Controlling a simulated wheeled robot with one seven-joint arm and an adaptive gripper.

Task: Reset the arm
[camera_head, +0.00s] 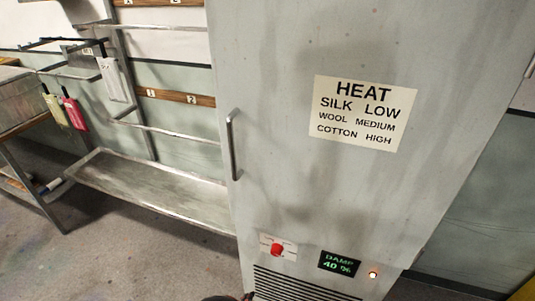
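My arm and gripper cannot be made out in the head view. A small dark shape shows at the bottom edge, left of the cabinet's vent, and I cannot tell whether it is part of my arm. A tall grey cabinet (300,190) with a shut door fills the middle of the view. Its vertical handle (232,145) is on the left side of the door.
The cabinet carries a heat sign (360,113), a red knob (277,249), a green-lettered display (340,264) and a lit lamp (373,273). A metal rack (150,190) with hanging tags stands left. A basin (20,102) is farther left. Floor (130,260) at lower left is clear.

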